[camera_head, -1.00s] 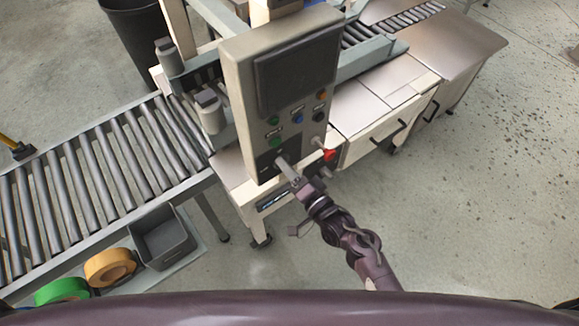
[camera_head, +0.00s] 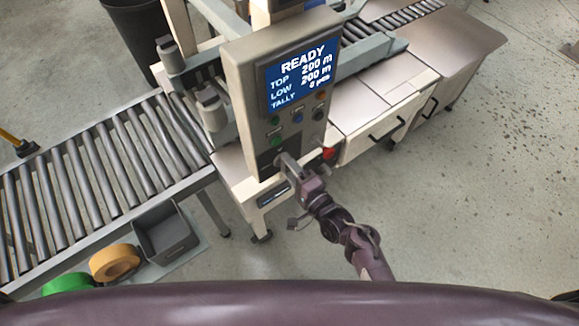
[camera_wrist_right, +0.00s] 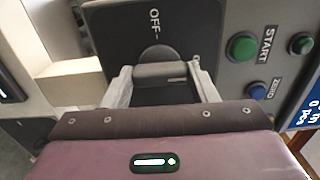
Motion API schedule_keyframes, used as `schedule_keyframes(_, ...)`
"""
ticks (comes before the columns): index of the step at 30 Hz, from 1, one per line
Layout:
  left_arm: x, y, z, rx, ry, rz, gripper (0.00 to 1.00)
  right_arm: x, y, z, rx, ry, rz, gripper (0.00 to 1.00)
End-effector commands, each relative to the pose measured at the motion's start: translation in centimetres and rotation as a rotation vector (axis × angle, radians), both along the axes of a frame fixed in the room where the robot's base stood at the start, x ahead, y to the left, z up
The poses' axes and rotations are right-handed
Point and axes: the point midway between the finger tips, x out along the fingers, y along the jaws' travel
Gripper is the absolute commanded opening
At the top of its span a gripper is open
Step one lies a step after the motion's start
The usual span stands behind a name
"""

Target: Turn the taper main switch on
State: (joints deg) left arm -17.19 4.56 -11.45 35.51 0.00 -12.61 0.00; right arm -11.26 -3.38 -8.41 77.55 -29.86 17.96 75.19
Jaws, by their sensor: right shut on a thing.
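The taper's control panel (camera_head: 244,98) stands upright ahead of me. Its screen (camera_head: 300,72) is lit blue and reads READY, with TOP and LOW lines at 200 m and a tally line. The main switch (camera_wrist_right: 160,73) is a dark rotary knob on a black plate low on the panel, with an OFF label above it in the right wrist view. My right gripper (camera_head: 282,160) is at the panel's lower part, its fingers closed on both sides of the knob's grip bar. In the head view the gripper covers most of the switch. My left gripper is not in view.
A green START button (camera_wrist_right: 242,46) and a blue ZERO button (camera_wrist_right: 257,90) sit beside the switch. A red control (camera_head: 329,153) is right of the gripper. A roller conveyor (camera_head: 95,175) runs left. A grey bin (camera_head: 168,238) and tape rolls (camera_head: 114,262) lie below it. Floor at right is clear.

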Motion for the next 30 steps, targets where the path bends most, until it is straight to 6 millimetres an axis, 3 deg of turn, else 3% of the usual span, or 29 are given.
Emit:
schedule_keyframes(7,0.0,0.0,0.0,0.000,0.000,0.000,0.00,0.0,0.0,-0.1,0.002,0.004,0.000,0.30)
schedule_keyframes(8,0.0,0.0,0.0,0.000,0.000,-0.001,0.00,0.0,0.0,-0.1,0.002,0.004,0.000,0.57)
schedule_keyframes(12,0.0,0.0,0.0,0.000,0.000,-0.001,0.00,0.0,0.0,-0.1,0.001,0.003,0.000,0.75)
schedule_keyframes(23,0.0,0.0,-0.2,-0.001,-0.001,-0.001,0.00,-0.5,-0.4,-0.1,0.000,0.001,-0.001,0.75)
schedule_keyframes(30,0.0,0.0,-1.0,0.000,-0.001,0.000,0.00,-3.7,-2.7,-0.4,0.000,0.004,-0.001,0.75)
